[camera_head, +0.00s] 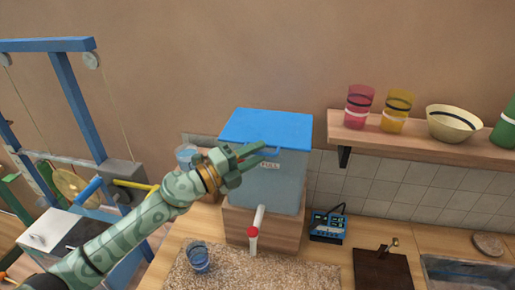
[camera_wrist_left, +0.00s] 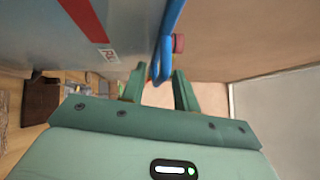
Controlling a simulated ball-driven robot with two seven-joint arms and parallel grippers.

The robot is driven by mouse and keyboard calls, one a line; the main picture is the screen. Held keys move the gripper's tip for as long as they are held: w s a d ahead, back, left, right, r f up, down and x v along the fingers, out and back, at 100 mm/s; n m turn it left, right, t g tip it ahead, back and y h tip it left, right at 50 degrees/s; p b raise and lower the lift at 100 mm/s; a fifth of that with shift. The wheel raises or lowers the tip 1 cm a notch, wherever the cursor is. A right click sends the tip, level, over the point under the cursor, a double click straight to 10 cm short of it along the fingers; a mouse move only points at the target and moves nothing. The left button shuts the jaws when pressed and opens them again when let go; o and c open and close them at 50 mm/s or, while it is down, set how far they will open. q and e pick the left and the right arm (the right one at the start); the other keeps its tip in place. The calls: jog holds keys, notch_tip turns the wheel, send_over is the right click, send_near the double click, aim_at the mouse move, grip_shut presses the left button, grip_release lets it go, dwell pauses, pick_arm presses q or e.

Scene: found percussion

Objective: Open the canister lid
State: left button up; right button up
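The canister (camera_head: 275,185) is a grey, see-through box with a flat blue lid (camera_head: 268,128), which lies closed on top. It stands on a wooden block at the back of the counter. My left gripper (camera_head: 258,153) is at the lid's front edge. In the left wrist view, the fingers (camera_wrist_left: 160,80) are apart, with a blue loop or tab of the lid (camera_wrist_left: 158,62) at or between their tips. The tab looks closer to the left-hand finger; I cannot tell whether it touches. My right gripper is not in view.
A white spout with a red end (camera_head: 253,232) sticks out below the canister. A blue cup (camera_head: 198,257) stands on the speckled mat. A blue device (camera_head: 327,226) sits to the right. A wall shelf (camera_head: 420,149) holds cups and a bowl. A blue frame (camera_head: 75,100) stands left.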

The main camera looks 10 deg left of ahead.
pick_arm(q)
jog(key=shift+w+d, duration=0.35)
grip_shut()
jog(key=shift+r, duration=0.1)
